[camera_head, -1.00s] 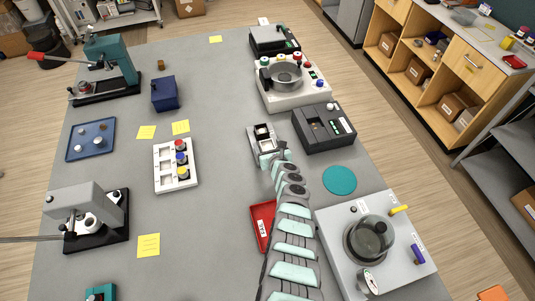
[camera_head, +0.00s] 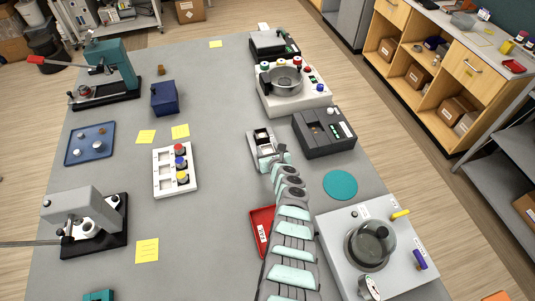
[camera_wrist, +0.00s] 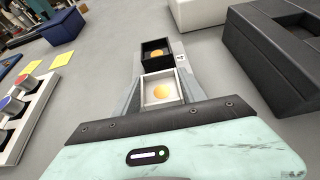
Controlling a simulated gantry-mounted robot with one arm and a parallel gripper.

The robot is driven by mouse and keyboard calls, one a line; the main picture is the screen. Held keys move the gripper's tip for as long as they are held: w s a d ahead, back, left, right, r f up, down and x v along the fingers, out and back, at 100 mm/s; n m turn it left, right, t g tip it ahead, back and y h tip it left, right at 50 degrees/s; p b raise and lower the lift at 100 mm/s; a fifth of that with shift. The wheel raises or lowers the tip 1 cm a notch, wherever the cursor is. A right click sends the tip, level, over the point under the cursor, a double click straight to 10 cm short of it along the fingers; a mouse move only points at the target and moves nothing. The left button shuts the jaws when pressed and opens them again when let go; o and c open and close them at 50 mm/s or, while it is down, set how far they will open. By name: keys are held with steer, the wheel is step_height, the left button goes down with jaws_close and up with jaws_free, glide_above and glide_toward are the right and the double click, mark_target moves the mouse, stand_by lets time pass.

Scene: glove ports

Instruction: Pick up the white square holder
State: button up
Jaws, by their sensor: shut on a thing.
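A dark grey box device (camera_head: 325,133) stands close on the right. A white panel with coloured knobs (camera_head: 162,176) is on the left. A red tray (camera_head: 263,232) lies beside my arm, and a teal disc (camera_head: 340,185) is to the right. The table between gripper and left panel is clear.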

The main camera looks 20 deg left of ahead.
steer(key=c, duration=0.4)
